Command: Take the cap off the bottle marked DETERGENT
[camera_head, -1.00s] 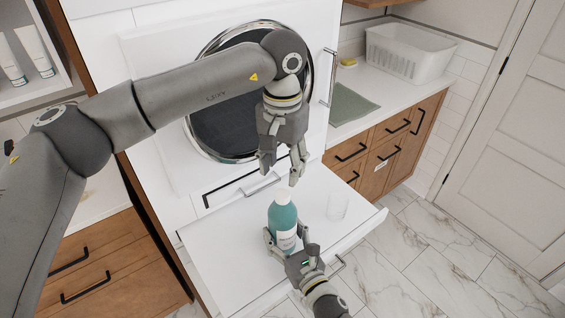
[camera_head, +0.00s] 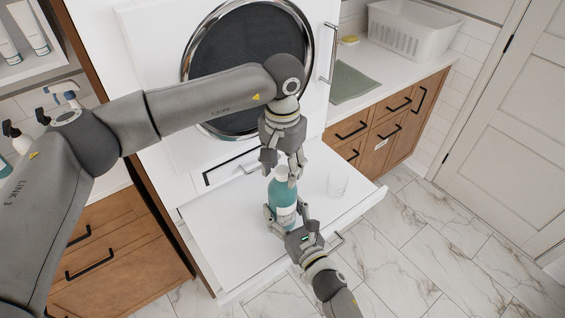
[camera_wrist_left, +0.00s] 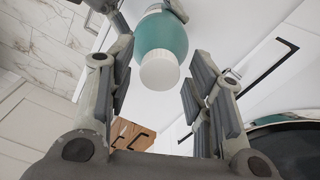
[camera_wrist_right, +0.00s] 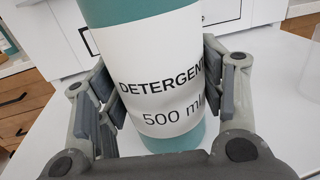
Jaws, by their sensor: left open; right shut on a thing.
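The teal bottle (camera_head: 282,199) stands upright on the pulled-out white shelf. Its label (camera_wrist_right: 163,75) reads DETERGENT and 500 ml in the right wrist view. My right gripper (camera_head: 286,213) is shut around the bottle's lower body from the front. The white cap (camera_wrist_left: 160,70) sits on the bottle in the left wrist view. My left gripper (camera_head: 283,174) points down just above the bottle. Its fingers (camera_wrist_left: 160,88) are open, one on each side of the cap with gaps between. In the head view the left fingers partly hide the cap.
A clear glass (camera_head: 338,185) stands on the white shelf (camera_head: 225,235) to the right of the bottle. A round-doored machine (camera_head: 240,70) is behind the left arm. A counter with a green cloth (camera_head: 352,82) and white basket (camera_head: 410,42) is at the right.

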